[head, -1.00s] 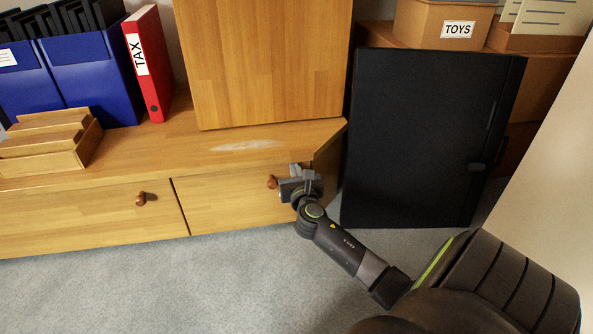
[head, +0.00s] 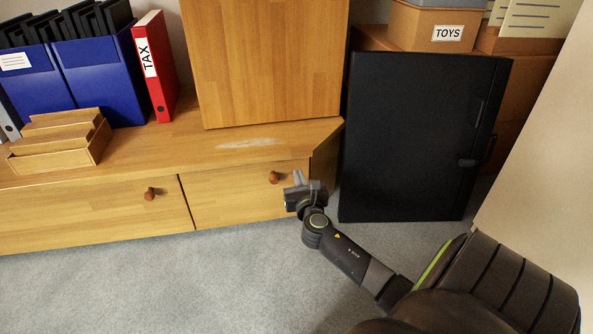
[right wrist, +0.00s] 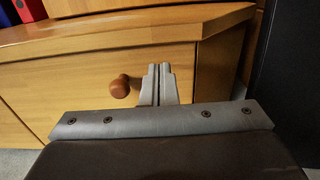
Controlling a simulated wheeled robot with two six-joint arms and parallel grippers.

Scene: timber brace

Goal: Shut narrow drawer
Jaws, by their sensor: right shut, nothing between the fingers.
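The narrow drawer (head: 232,197) is the right one of two fronts in the low wooden cabinet, with a round brown knob (head: 274,177). Its front looks about flush with the wide drawer front beside it. My right gripper (head: 298,177) is shut and empty, just in front of the drawer's right part, right of the knob. In the right wrist view the shut fingers (right wrist: 160,80) point at the drawer front (right wrist: 60,95), with the knob (right wrist: 120,87) to their left. I cannot tell whether the fingertips touch the front. My left gripper is not in view.
The wide drawer (head: 90,215) has its own knob (head: 149,194). A black flat case (head: 415,140) stands right of the cabinet. A red TAX binder (head: 156,70), blue file boxes (head: 100,80) and a wooden tray (head: 60,145) stand on top. Grey carpet in front is clear.

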